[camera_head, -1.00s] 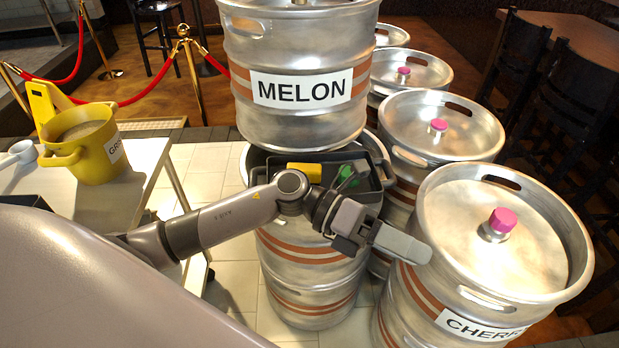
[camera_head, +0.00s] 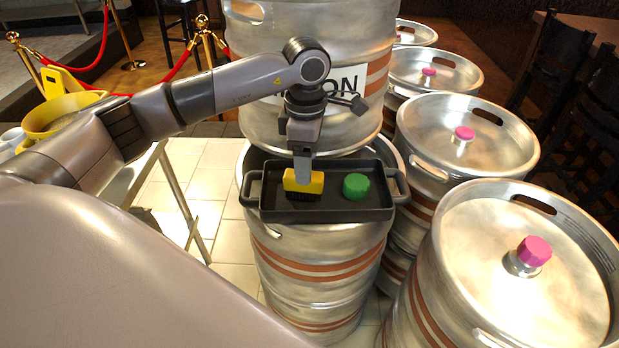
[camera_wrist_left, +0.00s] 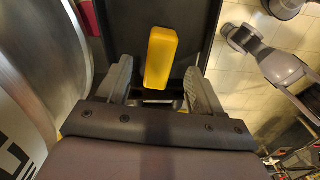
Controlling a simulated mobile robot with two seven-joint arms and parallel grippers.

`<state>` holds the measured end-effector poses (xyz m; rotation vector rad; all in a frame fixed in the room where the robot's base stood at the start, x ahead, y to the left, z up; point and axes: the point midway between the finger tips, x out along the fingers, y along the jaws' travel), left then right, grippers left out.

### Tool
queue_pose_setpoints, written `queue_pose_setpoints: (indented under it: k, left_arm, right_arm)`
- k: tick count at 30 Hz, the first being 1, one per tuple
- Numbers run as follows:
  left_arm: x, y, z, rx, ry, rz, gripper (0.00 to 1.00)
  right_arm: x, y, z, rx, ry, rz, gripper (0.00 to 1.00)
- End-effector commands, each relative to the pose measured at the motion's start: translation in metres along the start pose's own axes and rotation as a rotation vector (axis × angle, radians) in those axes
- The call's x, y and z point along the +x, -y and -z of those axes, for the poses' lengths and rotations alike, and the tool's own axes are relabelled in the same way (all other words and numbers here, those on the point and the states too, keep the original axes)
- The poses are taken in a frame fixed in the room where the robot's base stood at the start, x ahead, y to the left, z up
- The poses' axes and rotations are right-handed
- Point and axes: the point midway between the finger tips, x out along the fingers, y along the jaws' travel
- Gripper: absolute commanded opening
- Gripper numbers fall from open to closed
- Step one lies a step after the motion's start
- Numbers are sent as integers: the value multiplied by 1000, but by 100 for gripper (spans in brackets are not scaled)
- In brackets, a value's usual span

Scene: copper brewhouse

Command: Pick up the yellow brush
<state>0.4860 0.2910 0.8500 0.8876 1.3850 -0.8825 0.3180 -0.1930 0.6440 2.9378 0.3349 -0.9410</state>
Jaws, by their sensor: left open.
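The yellow brush (camera_head: 310,183), a yellow block with dark bristles below, sits in the left part of a black tray (camera_head: 268,213) on top of a steel keg. My left gripper (camera_head: 303,180) points down over the brush, and its fingers hide the brush's middle in the head view. In the left wrist view the brush (camera_wrist_left: 161,58) shows between the two open fingers of my left gripper (camera_wrist_left: 160,85), with a gap on each side. I cannot tell how far the fingertips are above the tray floor. My right gripper is not in view.
A green cap-like thing (camera_head: 356,186) lies in the tray right of the brush. A large keg (camera_head: 262,115) stands close behind the tray. Kegs with pink caps (camera_head: 534,251) stand to the right. A yellow bucket (camera_head: 62,112) stands on a table at left.

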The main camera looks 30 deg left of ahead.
Motion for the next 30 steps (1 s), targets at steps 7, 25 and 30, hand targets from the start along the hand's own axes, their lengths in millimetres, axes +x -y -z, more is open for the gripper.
queue_pose_setpoints:
  k: [7, 25, 30]
  left_arm:
    - [34, -1, 5, -1, -2, 5, 66]
    - [61, -2, 5, 1, 3, 2, 27]
    - [61, -2, 5, 1, 3, 1, 9]
  right_arm:
    - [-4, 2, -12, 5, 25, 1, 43]
    - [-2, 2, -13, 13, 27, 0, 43]
    - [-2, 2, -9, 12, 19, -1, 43]
